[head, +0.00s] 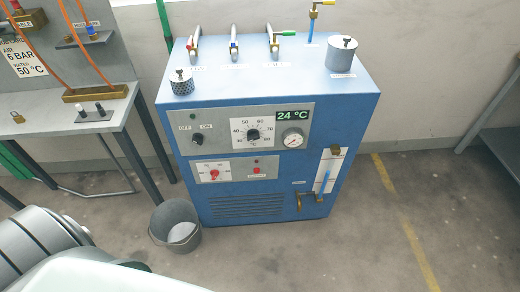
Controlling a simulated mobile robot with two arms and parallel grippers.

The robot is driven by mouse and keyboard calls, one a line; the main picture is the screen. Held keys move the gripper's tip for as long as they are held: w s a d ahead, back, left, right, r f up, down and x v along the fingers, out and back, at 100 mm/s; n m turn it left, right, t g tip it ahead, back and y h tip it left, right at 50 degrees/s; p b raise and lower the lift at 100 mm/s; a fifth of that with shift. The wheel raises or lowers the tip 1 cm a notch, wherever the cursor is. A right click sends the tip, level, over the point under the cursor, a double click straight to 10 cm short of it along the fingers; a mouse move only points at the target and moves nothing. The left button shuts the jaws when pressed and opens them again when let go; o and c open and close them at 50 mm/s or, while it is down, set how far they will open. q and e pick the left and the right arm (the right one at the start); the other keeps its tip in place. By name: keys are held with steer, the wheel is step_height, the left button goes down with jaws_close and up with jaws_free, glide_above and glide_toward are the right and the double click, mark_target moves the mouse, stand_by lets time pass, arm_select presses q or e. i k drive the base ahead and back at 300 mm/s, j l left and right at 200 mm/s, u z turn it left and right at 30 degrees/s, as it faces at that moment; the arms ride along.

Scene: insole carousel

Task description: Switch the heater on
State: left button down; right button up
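The heater is a blue cabinet (330,110) standing on the floor in the middle of the head view. Its upper grey panel carries a black rotary switch (197,140) below the labels OFF and ON; I cannot tell which way it points. Right of it are a temperature dial (253,134) with a black knob, a display (292,115) reading 24 °C, and a round gauge (293,138). The lower panel has a red knob (214,174) and a red button (256,170). Neither of my grippers is in view.
A grey bucket (174,227) stands at the cabinet's lower left. A bench (100,122) with hoses and fittings is at the left. Valves and canisters stand on the cabinet top. A drain valve (308,200) sticks out at lower right. Floor to the right is clear.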

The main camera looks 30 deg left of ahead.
mark_target(197, 138)
steer(key=u, duration=1.35)
